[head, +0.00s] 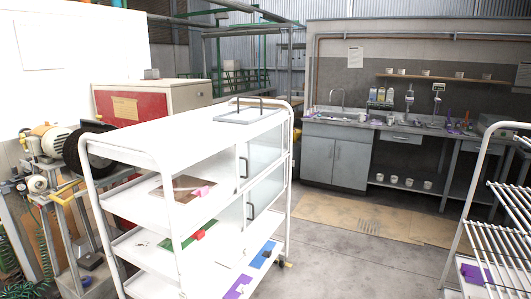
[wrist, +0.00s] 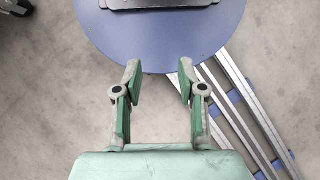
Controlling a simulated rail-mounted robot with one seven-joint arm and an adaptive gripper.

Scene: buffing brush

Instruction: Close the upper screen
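A white trolley (head: 150,141) with several shelves stands left of centre in the head view. The upper screen (head: 266,149) is a clear panel with a dark upright handle (head: 244,167). It covers the right part of the trolley's long side, and the left part of that side is open. A lower screen (head: 268,190) with its own dark handle (head: 250,211) sits below it, also at the right. My gripper (wrist: 158,70) shows only in the wrist view. Its two green-padded fingers are apart, with nothing between them, well above the floor. It is not visible in the head view.
A brown board with a pink item (head: 200,191) lies on an upper shelf. A grey plate with a handle (head: 246,115) is on the trolley's top. A white wire rack (head: 512,205) stands at the right. Grey floor (head: 345,262) between them is clear.

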